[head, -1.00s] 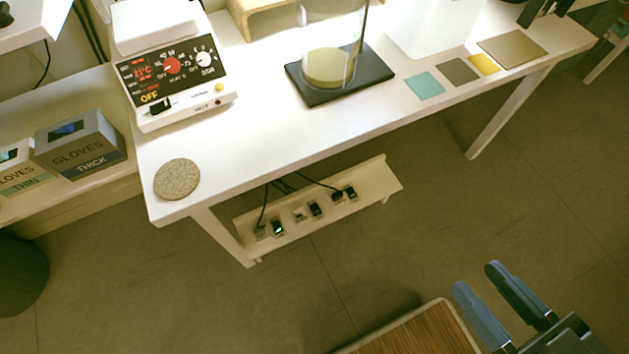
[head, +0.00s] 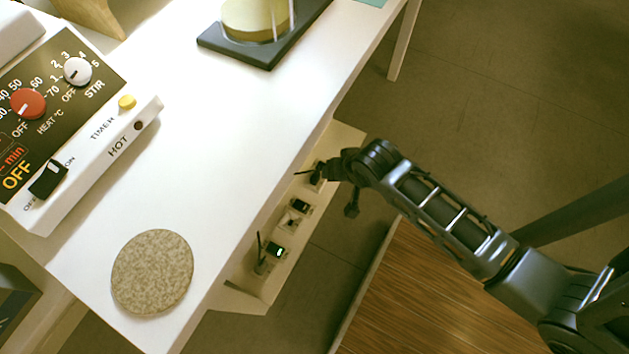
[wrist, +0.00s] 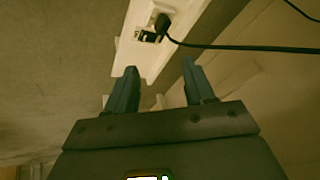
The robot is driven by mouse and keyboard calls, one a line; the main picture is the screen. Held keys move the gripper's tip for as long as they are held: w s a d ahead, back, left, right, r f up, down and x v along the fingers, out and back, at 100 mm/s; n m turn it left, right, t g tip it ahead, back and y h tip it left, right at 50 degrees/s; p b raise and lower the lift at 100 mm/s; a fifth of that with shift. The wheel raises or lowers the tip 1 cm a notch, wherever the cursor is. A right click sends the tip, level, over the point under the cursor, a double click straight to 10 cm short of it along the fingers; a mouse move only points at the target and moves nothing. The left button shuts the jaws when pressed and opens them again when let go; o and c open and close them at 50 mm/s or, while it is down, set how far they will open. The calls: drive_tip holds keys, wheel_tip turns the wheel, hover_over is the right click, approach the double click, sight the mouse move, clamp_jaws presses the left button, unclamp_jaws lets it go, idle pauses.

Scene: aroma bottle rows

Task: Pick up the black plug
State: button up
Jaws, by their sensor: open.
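The black plug (wrist: 162,22) sits in a socket on the pale strip under the table, at the top of the wrist view. A black cable (wrist: 240,47) runs from it to the right. My gripper (wrist: 160,66) is open and empty, with its two fingers apart just short of the strip and the plug beyond the tips. In the head view my arm reaches under the table edge to the far end of the strip (head: 248,301). There the arm's end hides much of the sockets, and I cannot tell the fingers clearly.
The white table (head: 225,125) overhangs the strip closely. A round cork mat (head: 152,272) and a hot plate (head: 75,190) stand on it. A small green-lit switch (head: 277,250) and another plug (head: 262,265) are at the strip's near end.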

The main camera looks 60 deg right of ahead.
sight(315, 175)
drive_tip(key=w+d+f+m+g+b, duration=0.1)
drive_tip(key=w+f+m+b, duration=0.1)
drive_tip(key=f, duration=0.1)
drive_tip(key=w+d+f+m+g+y+b, duration=0.1)
drive_tip(key=w+d+f+m+b, duration=0.1)
drive_tip(key=w+f, duration=0.1)
drive_tip(key=w+d+f+m+g+y+b, duration=0.1)
drive_tip(key=w+f+m+g+b, duration=0.1)
drive_tip(key=w+f+b, duration=0.1)
drive_tip(key=shift+w+d, duration=0.1)
drive_tip(key=shift+d, duration=0.1)
drive_tip(key=shift+w+m+g+y+b, duration=0.35)
drive_tip(key=shift+w+m+g+y, duration=0.05)
drive_tip(key=shift+a+f+b, duration=0.1)
drive_tip(key=shift+f+b, duration=2.2)
drive_tip(key=shift+f, duration=1.55)
drive_tip(key=shift+r, duration=0.1)
clamp_jaws()
